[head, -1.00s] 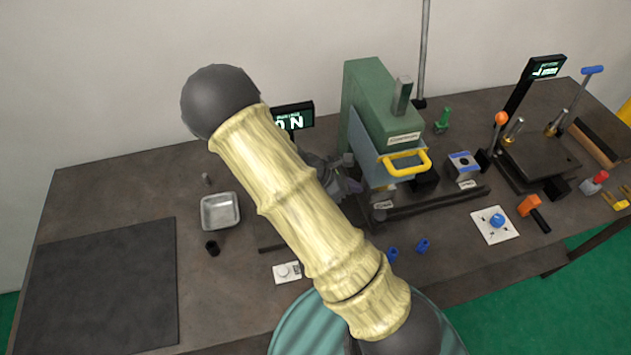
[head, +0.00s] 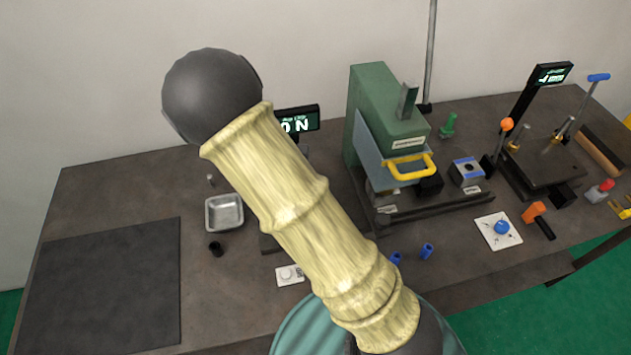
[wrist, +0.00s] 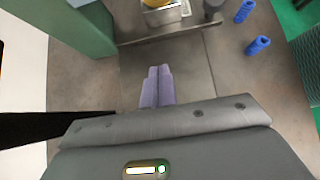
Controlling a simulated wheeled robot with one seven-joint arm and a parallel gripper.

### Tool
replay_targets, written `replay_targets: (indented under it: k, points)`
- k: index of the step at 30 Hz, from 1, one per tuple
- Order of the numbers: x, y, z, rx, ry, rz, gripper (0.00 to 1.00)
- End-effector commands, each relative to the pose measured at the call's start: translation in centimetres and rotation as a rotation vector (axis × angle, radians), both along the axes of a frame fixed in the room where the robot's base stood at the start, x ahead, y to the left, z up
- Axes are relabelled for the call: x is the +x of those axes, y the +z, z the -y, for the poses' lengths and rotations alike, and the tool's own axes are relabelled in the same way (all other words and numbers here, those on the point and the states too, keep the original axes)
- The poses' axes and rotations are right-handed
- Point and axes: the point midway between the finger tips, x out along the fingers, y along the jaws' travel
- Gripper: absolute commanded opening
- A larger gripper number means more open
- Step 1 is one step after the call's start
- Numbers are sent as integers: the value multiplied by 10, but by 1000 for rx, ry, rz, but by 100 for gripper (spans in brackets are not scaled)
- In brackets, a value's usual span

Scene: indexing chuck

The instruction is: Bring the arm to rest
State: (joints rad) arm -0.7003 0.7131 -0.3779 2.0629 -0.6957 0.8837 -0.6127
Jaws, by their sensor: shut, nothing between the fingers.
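My gripper (wrist: 157,88) shows in the wrist view, its two pale purple fingers together with nothing between them. It points down over the bench top, apart from the things on it. In the head view my own arm, in a pale yellow sleeve with dark round joints, crosses the middle, and the gripper is not visible there. The arm hides the middle of the bench. A green machine (head: 382,115) with a yellow handle (head: 410,167) stands right of the arm; its green side (wrist: 75,25) shows at the upper left of the wrist view.
Two blue pieces lie right of the gripper, one nearer (wrist: 257,45). A second fixture (head: 540,160) stands at the right.

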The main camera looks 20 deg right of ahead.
Motion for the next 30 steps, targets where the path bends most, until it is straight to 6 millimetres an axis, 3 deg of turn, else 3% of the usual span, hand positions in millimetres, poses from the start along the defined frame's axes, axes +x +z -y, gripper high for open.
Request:
replay_targets:
  k: [12,17,23,30]
  points:
    - [0,0,-1,4,-1,2,0]
    - [-10,2,5,78,-89,44,0]
    - [-42,12,11,316,-399,206,0]
    - [-76,40,11,588,-849,466,0]
